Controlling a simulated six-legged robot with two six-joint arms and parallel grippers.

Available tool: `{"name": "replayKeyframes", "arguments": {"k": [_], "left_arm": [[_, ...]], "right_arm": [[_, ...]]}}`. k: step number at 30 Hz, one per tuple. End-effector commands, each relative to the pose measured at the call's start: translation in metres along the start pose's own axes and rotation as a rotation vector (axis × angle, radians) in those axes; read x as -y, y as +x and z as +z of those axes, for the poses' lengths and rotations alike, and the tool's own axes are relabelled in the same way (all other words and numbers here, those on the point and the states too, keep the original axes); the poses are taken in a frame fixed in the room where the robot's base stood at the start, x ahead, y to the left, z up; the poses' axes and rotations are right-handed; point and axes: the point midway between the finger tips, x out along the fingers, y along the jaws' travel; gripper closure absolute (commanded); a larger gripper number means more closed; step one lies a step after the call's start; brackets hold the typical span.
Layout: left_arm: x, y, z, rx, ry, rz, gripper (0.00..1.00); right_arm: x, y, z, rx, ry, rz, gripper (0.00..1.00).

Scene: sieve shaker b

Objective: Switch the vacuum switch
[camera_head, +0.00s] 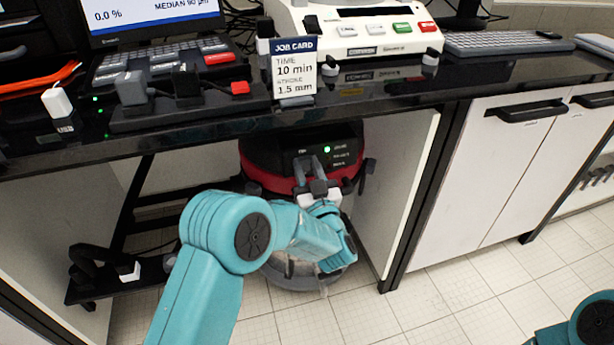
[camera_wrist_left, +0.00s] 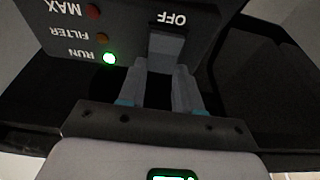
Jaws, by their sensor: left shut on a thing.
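The vacuum (camera_head: 270,160), black over a red band with a clear lower drum, stands under the bench. Its dark panel (camera_wrist_left: 110,25) shows upside down in the left wrist view, with the labels MAX, FILTER, RUN and OFF. The green lamp (camera_wrist_left: 109,58) by RUN is lit; it also glows in the head view (camera_head: 327,149). The grey vacuum switch (camera_wrist_left: 166,46) is by the word OFF. My left gripper (camera_wrist_left: 167,75) is shut on the switch, its fingertips on the near part of it; it also reaches the panel in the head view (camera_head: 311,163). My right gripper is out of view.
The black bench top (camera_head: 400,76) overhangs the vacuum. A white side panel (camera_head: 398,190) stands right of it, beside white cabinets (camera_head: 500,170). A low black shelf (camera_head: 100,285) is at the left. The tiled floor (camera_head: 440,300) in front is clear.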

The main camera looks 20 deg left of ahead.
Motion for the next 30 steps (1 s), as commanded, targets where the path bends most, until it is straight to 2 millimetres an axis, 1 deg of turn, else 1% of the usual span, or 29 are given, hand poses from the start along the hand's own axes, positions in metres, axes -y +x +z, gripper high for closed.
{"name": "replayKeyframes", "arguments": {"k": [8, 9, 11, 20, 23, 26, 29, 30], "left_arm": [[0.000, 0.001, -0.002, -0.007, -0.002, -0.001, 0.96], [0.000, 0.001, -0.002, -0.007, -0.002, -0.001, 0.60], [0.000, 0.001, -0.002, -0.007, -0.002, -0.001, 0.40], [0.000, 0.000, -0.001, -0.004, -0.001, 0.000, 0.40], [-0.001, -0.008, -0.002, -0.002, 0.000, 0.003, 0.40], [-0.001, -0.025, -0.002, -0.001, 0.001, 0.004, 0.40], [-0.002, -0.050, -0.002, -0.001, 0.002, 0.006, 0.40], [-0.002, -0.062, -0.003, -0.001, 0.002, 0.008, 0.40]], "right_arm": [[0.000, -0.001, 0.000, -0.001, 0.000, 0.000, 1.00], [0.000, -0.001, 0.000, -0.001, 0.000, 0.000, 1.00], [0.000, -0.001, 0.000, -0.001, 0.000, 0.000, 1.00], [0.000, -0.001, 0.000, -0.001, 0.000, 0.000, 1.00], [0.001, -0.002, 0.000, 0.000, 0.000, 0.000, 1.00], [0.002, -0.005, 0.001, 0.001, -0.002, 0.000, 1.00], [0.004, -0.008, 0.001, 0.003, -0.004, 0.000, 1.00], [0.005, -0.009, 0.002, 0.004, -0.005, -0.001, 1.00]]}}
